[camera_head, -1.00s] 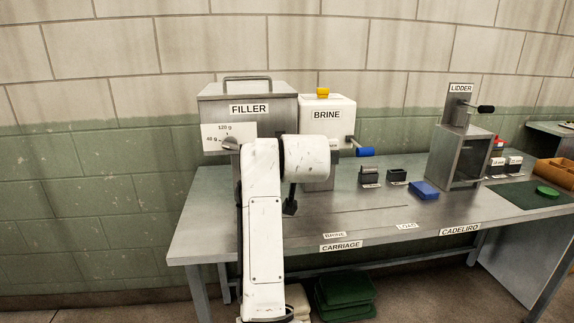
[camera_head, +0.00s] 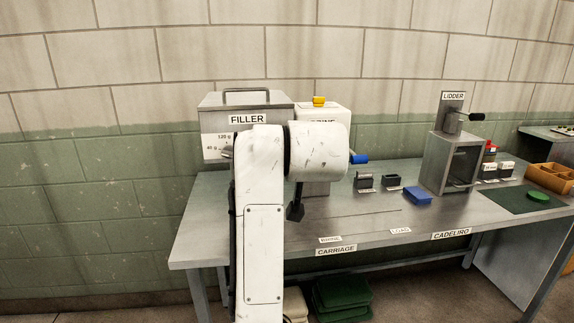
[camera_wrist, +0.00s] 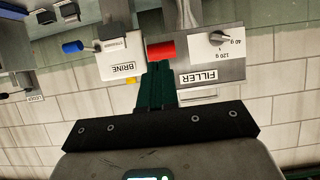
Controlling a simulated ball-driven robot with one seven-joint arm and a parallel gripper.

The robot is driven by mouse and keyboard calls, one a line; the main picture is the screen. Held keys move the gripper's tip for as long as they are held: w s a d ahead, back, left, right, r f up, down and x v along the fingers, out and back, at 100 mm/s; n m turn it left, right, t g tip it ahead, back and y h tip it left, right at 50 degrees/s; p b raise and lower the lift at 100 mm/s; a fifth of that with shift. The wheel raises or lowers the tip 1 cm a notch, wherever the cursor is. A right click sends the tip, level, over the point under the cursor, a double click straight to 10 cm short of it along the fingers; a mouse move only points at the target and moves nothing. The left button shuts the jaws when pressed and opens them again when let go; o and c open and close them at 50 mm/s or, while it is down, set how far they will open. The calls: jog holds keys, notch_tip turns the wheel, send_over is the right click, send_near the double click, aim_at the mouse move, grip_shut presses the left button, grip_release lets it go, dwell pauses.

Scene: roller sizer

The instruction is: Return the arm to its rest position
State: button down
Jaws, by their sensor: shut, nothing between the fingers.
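My white arm stands upright in front of the filler in the head view, with its thick rounded joint over the brine box. My gripper (camera_wrist: 157,70) shows in the wrist view as dark fingers together, with nothing held between them. The filler (camera_head: 247,103) is a grey metal box with a dial, partly hidden by my arm. The brine box (camera_head: 330,112) is white with a yellow knob on top and a blue handle. Both appear upside down in the wrist view, and a red cylinder (camera_wrist: 160,50) there lies by the fingertips.
The steel bench (camera_head: 205,230) runs to the right. It carries two small dark holders (camera_head: 363,181), a blue block (camera_head: 417,196), the lidder (camera_head: 448,160), a green mat (camera_head: 505,203) with a green disc (camera_head: 538,196), and a wooden tray (camera_head: 549,178). Green crates (camera_head: 341,295) sit below.

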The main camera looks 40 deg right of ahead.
jog(key=shift+s+a+r, duration=0.25)
jog(key=shift+s+a, duration=0.1)
jog(key=shift+s, duration=0.2)
jog(key=s+a+f+n+g+y, duration=0.15)
jog(key=s+f, duration=0.25)
jog(key=f, duration=0.6)
jog(key=s+a+f+n+g+y, duration=0.1)
jog(key=s+f+n, duration=0.15)
jog(key=f, duration=0.65)
jog(key=s+a+f+n+g+y, duration=0.15)
jog(key=s+f, duration=0.35)
jog(key=f, duration=0.5)
jog(key=s+a+f+g+y, duration=0.1)
jog(key=s+a+f+g, duration=0.1)
jog(key=s+a+f, duration=0.2)
jog(key=s+a+f+g+y, duration=0.1)
jog(key=s+a+f+g, duration=0.2)
jog(key=s+f, duration=0.8)
jog(key=s+a+n, duration=0.1)
jog(key=s, duration=0.4)
jog(key=shift+s+f+y, duration=0.15)
jog(key=shift+s+y, duration=0.15)
jog(key=shift+y, duration=0.1)
jog(key=shift+w, duration=0.1)
